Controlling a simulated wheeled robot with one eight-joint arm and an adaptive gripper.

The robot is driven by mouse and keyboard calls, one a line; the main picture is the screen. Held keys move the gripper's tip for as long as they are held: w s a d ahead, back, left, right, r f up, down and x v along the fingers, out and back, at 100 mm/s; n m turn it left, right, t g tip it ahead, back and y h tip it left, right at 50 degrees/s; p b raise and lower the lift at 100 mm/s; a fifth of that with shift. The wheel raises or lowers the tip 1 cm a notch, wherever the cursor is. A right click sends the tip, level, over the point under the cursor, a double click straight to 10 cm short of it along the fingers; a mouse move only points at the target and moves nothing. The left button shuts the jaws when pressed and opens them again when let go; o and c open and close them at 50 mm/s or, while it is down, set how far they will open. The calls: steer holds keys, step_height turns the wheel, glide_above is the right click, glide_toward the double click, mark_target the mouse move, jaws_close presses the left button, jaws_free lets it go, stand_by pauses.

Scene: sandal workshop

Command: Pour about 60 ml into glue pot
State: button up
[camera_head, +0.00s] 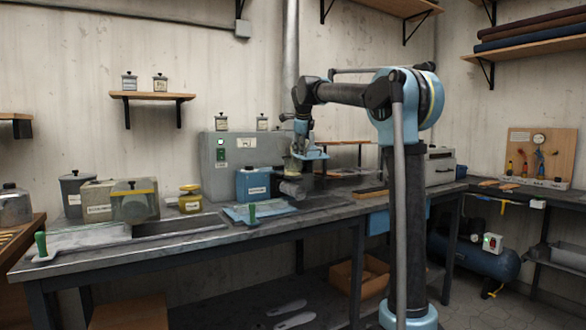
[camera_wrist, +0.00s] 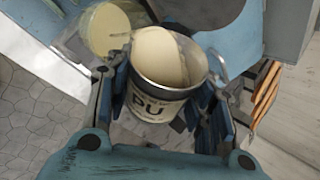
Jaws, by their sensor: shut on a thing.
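My gripper (camera_wrist: 160,108) is shut on a metal can (camera_wrist: 155,102) marked PU, with one finger on each side of it. The can looks tilted away from the wrist, but I cannot tell whether liquid is running out. A pale yellow round vessel (camera_wrist: 106,30) lies just beyond the can at the upper left, partly hidden; it may be the glue pot. In the head view my gripper (camera_head: 307,153) is over the back of the bench, and the can is mostly hidden there.
A grey machine (camera_head: 222,170) with a green switch stands behind.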

stand_by(0.3)
steer(key=shift+a+r+n+h+p, duration=0.1)
steer(key=shift+r+n+h+p, duration=0.2)
steer(key=shift+h, duration=0.4)
stand_by(0.3)
steer(key=shift+d+f+y, duration=0.2)
steer(key=shift+f+y, duration=0.15)
steer(key=shift+y, duration=0.15)
steer(key=shift+r+m+y, duration=0.4)
steer(key=shift+m+y, duration=0.2)
steer(key=shift+y, duration=0.3)
steer(key=shift+r, duration=0.1)
steer(key=shift+r+y, duration=0.15)
steer(key=shift+y, duration=0.35)
